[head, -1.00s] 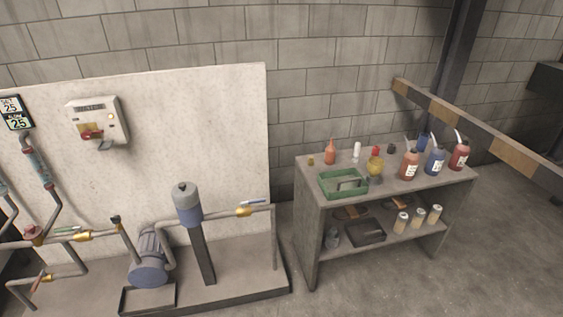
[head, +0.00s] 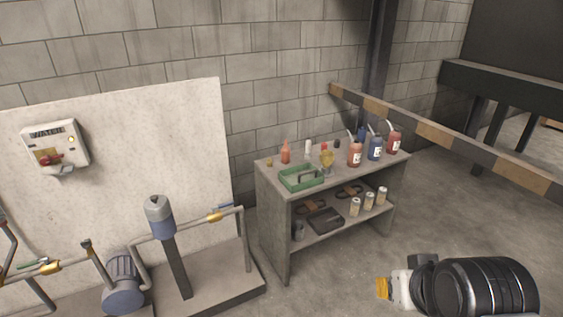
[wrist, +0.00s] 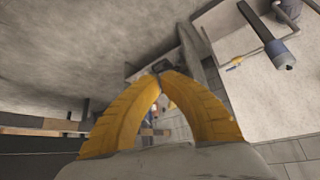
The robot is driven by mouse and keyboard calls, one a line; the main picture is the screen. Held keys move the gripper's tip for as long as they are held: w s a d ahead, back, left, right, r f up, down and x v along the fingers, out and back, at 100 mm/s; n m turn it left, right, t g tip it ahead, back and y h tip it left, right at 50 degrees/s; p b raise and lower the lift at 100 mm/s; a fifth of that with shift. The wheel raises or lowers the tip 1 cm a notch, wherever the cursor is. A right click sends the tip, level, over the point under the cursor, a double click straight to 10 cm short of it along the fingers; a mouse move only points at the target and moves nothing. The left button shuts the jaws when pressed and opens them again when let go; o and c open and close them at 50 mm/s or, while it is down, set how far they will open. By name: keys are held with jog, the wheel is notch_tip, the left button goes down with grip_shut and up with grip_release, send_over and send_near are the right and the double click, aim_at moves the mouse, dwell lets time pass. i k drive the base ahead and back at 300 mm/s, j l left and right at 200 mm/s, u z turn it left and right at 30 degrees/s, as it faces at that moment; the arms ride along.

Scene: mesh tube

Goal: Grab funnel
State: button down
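A yellow funnel-like object (head: 327,158) stands on the top of a grey metal shelf unit (head: 268,187), right of a green tray (head: 301,178). It is small in the head view, and I cannot make it out surely in the wrist view. My gripper (head: 382,288) shows its yellow fingers at the lower right of the head view, well in front of the shelf and apart from everything. In the wrist view my gripper (wrist: 160,74) has its two yellow fingers arched together with the tips meeting, and nothing is held.
Red and blue bottles (head: 375,148) stand at the right of the shelf top, with an orange bottle (head: 286,152) at the left. Pale cans (head: 369,201) stand below. A striped barrier (head: 430,127) runs behind at right. Pump piping (head: 124,278) stands left. The floor before the shelf is clear.

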aim_at(326, 157)
jog(key=i+j, duration=0.1)
jog(key=i, duration=0.35)
jog(key=i+j+z, duration=0.1)
jog(key=i, duration=0.3)
jog(key=i+j, duration=0.2)
jog(key=i, duration=0.25)
jog(key=i+j+z, duration=0.1)
jog(key=i, duration=0.35)
